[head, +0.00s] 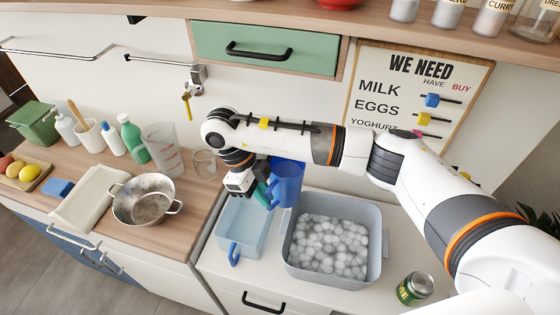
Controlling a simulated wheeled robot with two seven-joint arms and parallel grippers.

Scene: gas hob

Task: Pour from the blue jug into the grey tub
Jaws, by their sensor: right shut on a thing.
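The blue jug (287,182) is in the head view, held above the back left corner of the grey tub (378,240). It looks roughly upright, and its contents cannot be seen. My right gripper (264,193) is shut on the jug at its left side; the fingers partly hide the grip. The grey tub stands on the white counter and holds many pale grey, round, bubble-like lumps. My left gripper is not in view.
A pale blue bin (240,215) with a blue handle over its front stands just left of the tub. A green can (414,288) stands to its right. A metal colander (146,200) and a clear measuring jug (162,150) stand on the wooden counter.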

